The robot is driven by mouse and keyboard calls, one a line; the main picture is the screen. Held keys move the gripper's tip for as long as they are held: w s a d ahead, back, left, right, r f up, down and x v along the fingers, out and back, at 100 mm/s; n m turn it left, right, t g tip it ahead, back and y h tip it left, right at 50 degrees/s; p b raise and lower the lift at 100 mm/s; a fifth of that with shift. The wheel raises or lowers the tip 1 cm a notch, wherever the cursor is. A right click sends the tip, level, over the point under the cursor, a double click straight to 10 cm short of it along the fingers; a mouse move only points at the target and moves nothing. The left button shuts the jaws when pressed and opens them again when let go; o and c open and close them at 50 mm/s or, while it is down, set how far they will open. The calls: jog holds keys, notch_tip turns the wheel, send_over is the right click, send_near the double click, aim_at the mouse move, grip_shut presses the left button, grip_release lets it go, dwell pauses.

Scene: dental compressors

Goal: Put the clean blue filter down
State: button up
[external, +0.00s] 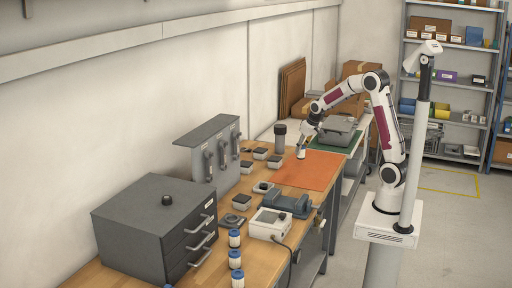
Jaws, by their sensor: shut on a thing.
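My gripper (302,147) is at the end of the arm, low over the far left part of the orange mat (310,172). It is shut on a small white and blue filter (301,155), held upright. I cannot tell whether the filter's bottom touches the mat. Similar white filters with blue bands stand on the wooden bench at the front: one (234,238), another (235,259) and a third (238,280). At this size I cannot tell how clean any of them is.
A grey drawer cabinet (150,215) and a grey rack (215,150) line the wall side. A vise (286,205) and a white box device (269,225) stand in front of the mat. A dark cylinder (280,137) stands left of my gripper. Most of the mat is clear.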

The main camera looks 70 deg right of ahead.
aim_at(301, 157)
jog(key=shift+f, duration=2.45)
jog(key=shift+f, duration=1.9)
jog(key=shift+f, duration=0.1)
jog(key=o, duration=1)
jog(key=v, duration=1.2)
